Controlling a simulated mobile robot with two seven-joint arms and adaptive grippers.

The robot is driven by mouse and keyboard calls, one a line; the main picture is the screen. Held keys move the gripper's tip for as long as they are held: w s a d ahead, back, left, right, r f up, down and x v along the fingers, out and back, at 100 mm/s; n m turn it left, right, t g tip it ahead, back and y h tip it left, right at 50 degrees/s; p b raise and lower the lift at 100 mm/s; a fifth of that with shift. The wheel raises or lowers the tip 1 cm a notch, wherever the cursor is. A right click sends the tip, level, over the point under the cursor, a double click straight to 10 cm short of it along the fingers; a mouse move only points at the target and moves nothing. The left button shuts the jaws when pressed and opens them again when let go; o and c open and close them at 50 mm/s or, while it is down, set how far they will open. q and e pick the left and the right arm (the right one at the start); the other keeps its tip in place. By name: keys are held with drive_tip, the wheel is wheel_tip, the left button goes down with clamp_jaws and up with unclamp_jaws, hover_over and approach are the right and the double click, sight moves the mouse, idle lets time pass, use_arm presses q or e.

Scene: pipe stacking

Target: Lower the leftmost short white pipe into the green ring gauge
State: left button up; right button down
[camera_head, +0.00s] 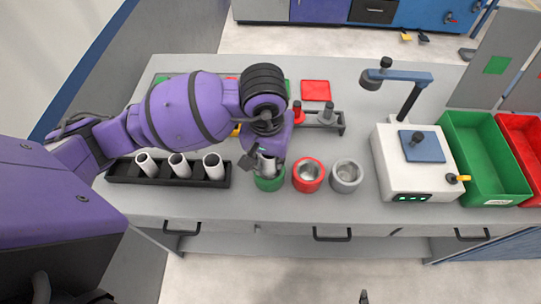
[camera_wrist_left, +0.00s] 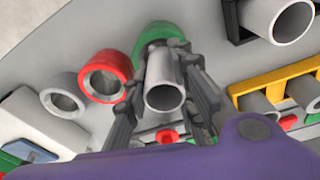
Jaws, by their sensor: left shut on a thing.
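My left gripper (camera_head: 262,160) is shut on a short white pipe (camera_head: 269,167), right above the green ring gauge (camera_head: 270,184). In the left wrist view the fingers of my left gripper (camera_wrist_left: 168,85) press on both sides of the pipe (camera_wrist_left: 165,97), whose near open end faces the camera. The green ring gauge (camera_wrist_left: 153,32) shows behind the far end of the pipe. The pipe lines up with the ring, but I cannot tell how far its lower end is inside. My right gripper is not in view.
A red ring (camera_head: 308,175) and a grey ring (camera_head: 346,176) stand to the right. A black rack (camera_head: 120,172) at left holds three white pipes. A white device (camera_head: 385,165), a green bin (camera_head: 478,155) and a red bin (camera_head: 520,135) stand at right.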

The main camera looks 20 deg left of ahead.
use_arm(q)
drive_tip(key=shift+f+b, duration=0.3)
drive_tip(key=shift+f, duration=0.2)
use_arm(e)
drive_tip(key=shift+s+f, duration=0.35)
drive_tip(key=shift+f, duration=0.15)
use_arm(q)
drive_tip(key=o, duration=1.1)
drive_tip(key=shift+r, duration=0.1)
drive_tip(key=r, duration=0.4)
drive_tip(key=s+r, duration=0.1)
drive_tip(key=r, duration=0.7)
drive_tip(key=shift+s, duration=0.15)
